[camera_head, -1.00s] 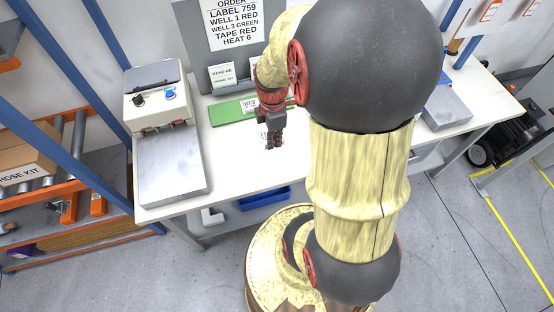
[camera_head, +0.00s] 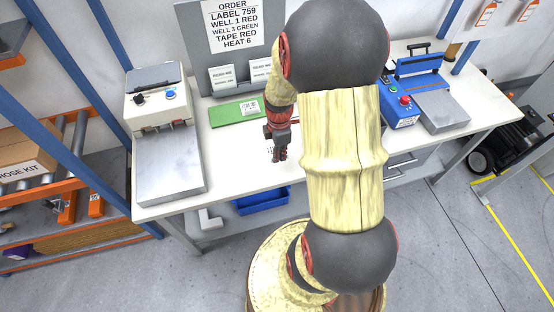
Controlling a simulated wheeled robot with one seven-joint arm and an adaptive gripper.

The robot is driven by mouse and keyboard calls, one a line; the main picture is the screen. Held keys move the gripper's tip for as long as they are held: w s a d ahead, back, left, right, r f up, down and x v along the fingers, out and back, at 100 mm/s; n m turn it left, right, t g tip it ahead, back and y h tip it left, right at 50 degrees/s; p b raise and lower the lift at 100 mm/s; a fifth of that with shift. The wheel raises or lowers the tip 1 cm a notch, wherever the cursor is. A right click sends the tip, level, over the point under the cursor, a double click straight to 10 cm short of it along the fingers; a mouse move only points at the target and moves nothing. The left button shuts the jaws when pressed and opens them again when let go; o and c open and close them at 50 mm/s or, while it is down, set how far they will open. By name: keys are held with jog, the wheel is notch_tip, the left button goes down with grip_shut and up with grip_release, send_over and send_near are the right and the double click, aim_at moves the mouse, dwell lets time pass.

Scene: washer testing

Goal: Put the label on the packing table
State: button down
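The packing table (camera_head: 232,178) has a white top and spans the middle of the view. My gripper (camera_head: 280,156) points down over its middle, to the right of and nearer than the green mat. Its dark fingers look close together, but their opening is too small to make out. Small dark print on a pale patch, perhaps a label (camera_head: 270,150), shows just left of the fingertips. I cannot tell whether it is held or lies on the table. Another white printed label (camera_head: 250,106) lies on the green mat (camera_head: 228,114).
A grey-topped machine (camera_head: 168,165) stands at the table's left and a blue machine (camera_head: 405,110) at its right. White cards (camera_head: 222,78) stand behind the mat, below an order sheet (camera_head: 236,24). A blue bin (camera_head: 262,201) sits below the tabletop.

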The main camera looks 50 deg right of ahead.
jog(key=f, duration=0.1)
jog(key=w+d+f, duration=0.1)
jog(key=w+d+f+b, duration=0.1)
jog(key=f, duration=0.1)
jog(key=shift+w, duration=0.25)
jog(key=shift+w+d+f+b, duration=0.1)
jog(key=shift+f+b, duration=0.25)
jog(key=shift+f, duration=1.2)
jog(key=shift+f, duration=0.1)
jog(key=c, duration=2.5)
grip_release()
jog(key=o, duration=0.4)
jog(key=shift+o, duration=0.3)
